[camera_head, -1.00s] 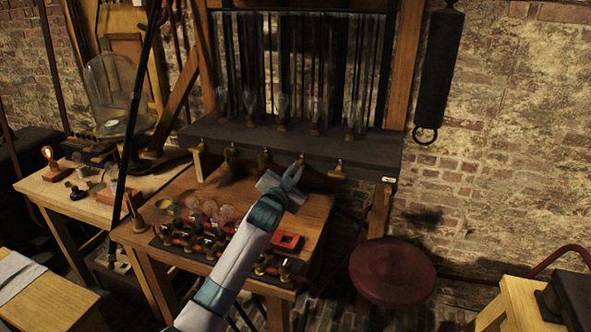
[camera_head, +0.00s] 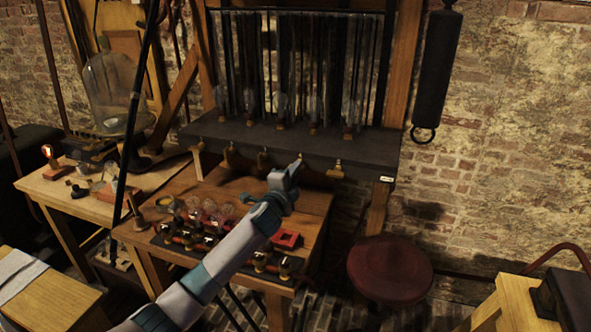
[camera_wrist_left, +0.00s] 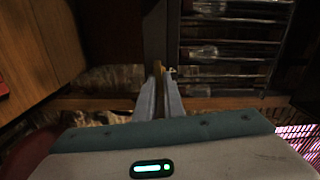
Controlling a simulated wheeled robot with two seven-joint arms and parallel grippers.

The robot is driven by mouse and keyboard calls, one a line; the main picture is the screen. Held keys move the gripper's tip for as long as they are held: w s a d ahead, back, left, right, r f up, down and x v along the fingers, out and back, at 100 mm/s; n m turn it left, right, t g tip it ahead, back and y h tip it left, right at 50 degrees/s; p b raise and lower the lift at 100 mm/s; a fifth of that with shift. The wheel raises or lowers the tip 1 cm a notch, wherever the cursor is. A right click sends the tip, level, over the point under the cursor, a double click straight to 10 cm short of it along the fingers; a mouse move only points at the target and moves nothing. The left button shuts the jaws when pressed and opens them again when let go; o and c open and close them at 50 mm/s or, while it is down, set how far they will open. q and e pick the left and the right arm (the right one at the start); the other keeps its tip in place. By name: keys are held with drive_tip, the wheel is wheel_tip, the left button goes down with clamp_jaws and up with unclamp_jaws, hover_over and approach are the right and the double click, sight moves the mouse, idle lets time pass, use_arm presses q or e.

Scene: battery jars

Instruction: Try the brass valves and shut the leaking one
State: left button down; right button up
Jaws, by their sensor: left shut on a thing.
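A row of brass valves hangs along the front edge of a dark shelf (camera_head: 360,151). From the left they are the first valve (camera_head: 197,160), second valve (camera_head: 230,156), third valve (camera_head: 263,159), fourth valve (camera_head: 299,161) and rightmost valve (camera_head: 337,169). My left gripper (camera_head: 295,168) is at the fourth valve, shut on it. In the left wrist view the two fingers (camera_wrist_left: 159,92) close around a narrow brass piece (camera_wrist_left: 157,70). The fingers hide much of this valve. I cannot see any drip. My right gripper is out of view.
Tall glass tubes (camera_head: 300,65) stand on the shelf. Below is a wooden table (camera_head: 305,200) with several glass bulbs, a red square piece (camera_head: 286,239) and a small blue thing (camera_head: 247,198). A dark red stool (camera_head: 390,270) stands at right. A glass dome (camera_head: 112,92) stands at left.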

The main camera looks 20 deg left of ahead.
use_arm(q)
drive_tip(key=shift+f+m, duration=0.1)
drive_tip(key=shift+m, duration=0.7)
drive_tip(key=c, duration=1.9)
unclamp_jaws()
drive_tip(key=shift+o, duration=0.2)
drive_tip(key=shift+s, duration=0.2)
drive_tip(key=s+b, duration=0.4)
drive_tip(key=s, duration=1.3)
drive_tip(key=shift+a, duration=0.25)
